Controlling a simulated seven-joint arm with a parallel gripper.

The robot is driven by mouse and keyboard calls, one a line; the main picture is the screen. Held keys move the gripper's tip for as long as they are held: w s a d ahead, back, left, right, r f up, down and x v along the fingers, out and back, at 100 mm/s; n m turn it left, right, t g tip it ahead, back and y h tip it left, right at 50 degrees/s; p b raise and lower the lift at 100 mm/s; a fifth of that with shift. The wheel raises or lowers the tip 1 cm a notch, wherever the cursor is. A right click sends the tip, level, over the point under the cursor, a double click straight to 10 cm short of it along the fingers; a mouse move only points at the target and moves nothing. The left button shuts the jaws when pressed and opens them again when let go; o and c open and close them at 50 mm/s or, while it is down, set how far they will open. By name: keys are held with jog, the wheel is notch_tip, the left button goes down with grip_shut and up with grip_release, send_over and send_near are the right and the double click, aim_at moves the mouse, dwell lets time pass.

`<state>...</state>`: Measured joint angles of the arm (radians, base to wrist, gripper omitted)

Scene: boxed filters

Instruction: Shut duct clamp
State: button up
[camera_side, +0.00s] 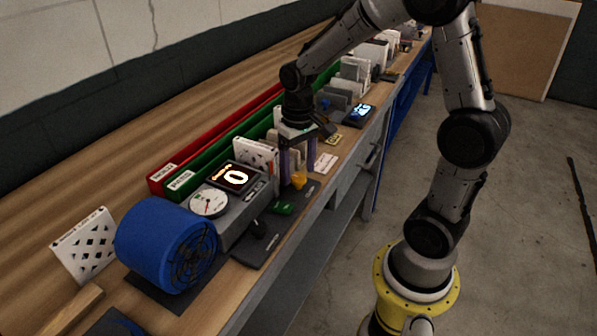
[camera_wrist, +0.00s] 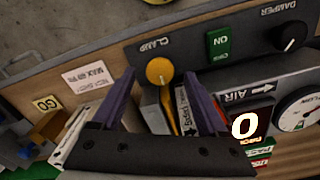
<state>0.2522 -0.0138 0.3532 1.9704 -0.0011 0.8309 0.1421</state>
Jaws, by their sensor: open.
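The clamp control, an orange-yellow knob or lever (camera_wrist: 160,72) under the label CLAMP, sits on the dark panel (camera_wrist: 205,40) in the wrist view. A yellow strip runs from it toward my gripper. In the side view the yellow clamp piece (camera_side: 299,180) shows at the bench's front. In the side view my gripper (camera_side: 297,165) points down just behind the yellow piece. Whether it touches anything cannot be told.
A green ON switch (camera_wrist: 219,43) and black DAMPER knob (camera_wrist: 290,37) share the panel.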

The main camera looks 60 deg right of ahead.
jog(key=shift+f, duration=0.65)
grip_shut()
